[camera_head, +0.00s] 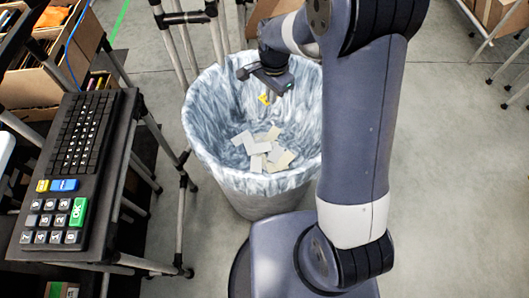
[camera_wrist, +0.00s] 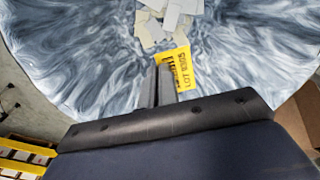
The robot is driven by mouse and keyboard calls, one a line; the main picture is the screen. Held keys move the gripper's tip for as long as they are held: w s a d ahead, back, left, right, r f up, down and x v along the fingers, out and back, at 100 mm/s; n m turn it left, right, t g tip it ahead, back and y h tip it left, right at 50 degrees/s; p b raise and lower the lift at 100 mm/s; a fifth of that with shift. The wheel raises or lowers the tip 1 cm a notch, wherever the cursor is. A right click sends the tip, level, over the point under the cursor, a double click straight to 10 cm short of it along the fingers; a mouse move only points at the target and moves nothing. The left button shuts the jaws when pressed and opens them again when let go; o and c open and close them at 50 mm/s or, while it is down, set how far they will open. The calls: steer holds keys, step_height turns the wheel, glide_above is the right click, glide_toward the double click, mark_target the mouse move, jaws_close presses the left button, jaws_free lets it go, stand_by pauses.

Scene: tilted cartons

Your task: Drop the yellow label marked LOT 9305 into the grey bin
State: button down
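The yellow label (camera_wrist: 182,70) shows dark print that reads LOT 9305 in the wrist view. My gripper (camera_wrist: 165,72) is shut on it by one edge. In the head view the label (camera_head: 264,98) hangs below my gripper (camera_head: 266,90), over the open mouth of the grey bin (camera_head: 205,150). The bin is lined with a marbled grey-white bag, and the liner (camera_wrist: 90,75) fills most of the wrist view. The label appears clear of the bin's walls and above the papers inside.
Several pale paper slips (camera_head: 262,148) lie in the bin. A dark stand to the left carries a black keyboard (camera_head: 85,130) and a keypad (camera_head: 55,215). Cardboard cartons (camera_head: 45,75) stand at the upper left. Open floor (camera_head: 450,170) lies to the right.

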steer(key=shift+f+b, duration=0.85)
steer(key=shift+f, duration=0.7)
steer(key=c, duration=2.1)
jaws_free()
steer(key=o, duration=0.5)
steer(key=shift+r, duration=0.1)
step_height(320, 180, up, 11)
steer(key=p, duration=0.1)
steer(key=shift+s+d, duration=0.15)
steer(key=shift+f, duration=0.25)
